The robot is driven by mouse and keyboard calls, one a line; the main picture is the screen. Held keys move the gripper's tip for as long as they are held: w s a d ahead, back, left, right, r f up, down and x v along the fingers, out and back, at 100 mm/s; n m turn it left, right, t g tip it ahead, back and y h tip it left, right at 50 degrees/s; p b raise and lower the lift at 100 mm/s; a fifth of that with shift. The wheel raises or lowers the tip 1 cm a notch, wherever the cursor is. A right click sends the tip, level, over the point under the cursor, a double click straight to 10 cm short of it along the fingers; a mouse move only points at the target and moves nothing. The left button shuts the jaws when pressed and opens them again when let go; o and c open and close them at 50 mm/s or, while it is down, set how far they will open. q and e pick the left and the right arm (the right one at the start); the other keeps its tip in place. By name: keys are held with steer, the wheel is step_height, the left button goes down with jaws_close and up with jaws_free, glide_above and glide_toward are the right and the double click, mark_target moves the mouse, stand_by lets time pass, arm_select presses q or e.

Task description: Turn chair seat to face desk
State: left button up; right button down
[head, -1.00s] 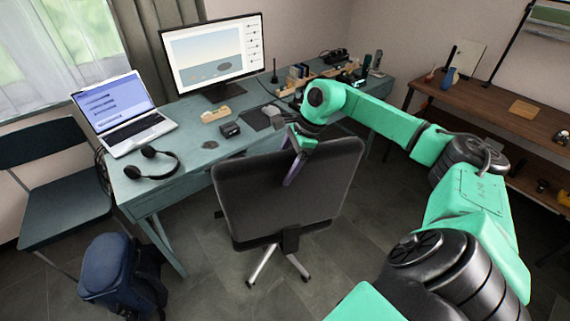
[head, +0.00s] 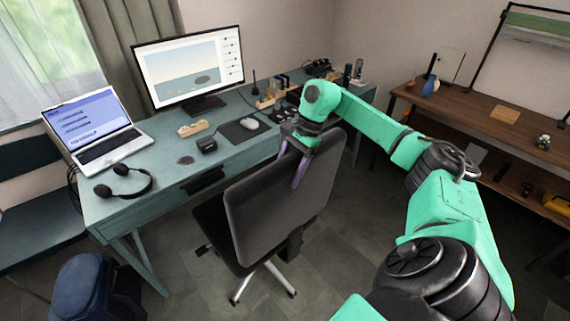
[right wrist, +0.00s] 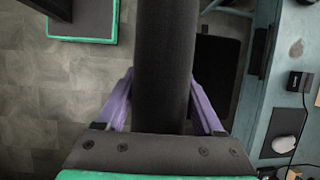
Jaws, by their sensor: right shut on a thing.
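The black office chair stands in front of the desk, its backrest (head: 280,192) towards me and its seat (head: 218,232) showing at the left, angled to the desk. The teal desk (head: 172,190) runs along the wall behind it. My right gripper (head: 300,172) reaches down over the top of the backrest, shut on it. In the right wrist view its purple fingers (right wrist: 160,108) lie on both sides of the dark backrest (right wrist: 164,60). The seat (right wrist: 212,80) shows there to the right, close to the desk edge (right wrist: 262,90). My left gripper is out of view.
A blue backpack (head: 88,290) stands on the floor at lower left, with another chair (head: 30,220) behind it. Laptop (head: 95,130), headphones (head: 125,183) and monitor (head: 190,65) are on the desk. A brown shelf (head: 470,108) stands at right. Floor right of the chair is clear.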

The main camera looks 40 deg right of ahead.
mark_target(293, 156)
steer(key=shift+a+r, duration=0.1)
steer(key=shift+a, duration=0.05)
jaws_free()
steer(key=v, duration=0.7)
steer(key=shift+w, duration=0.1)
steer(key=p+v, duration=0.1)
steer(key=v, duration=0.6)
steer(key=shift+r, duration=0.25)
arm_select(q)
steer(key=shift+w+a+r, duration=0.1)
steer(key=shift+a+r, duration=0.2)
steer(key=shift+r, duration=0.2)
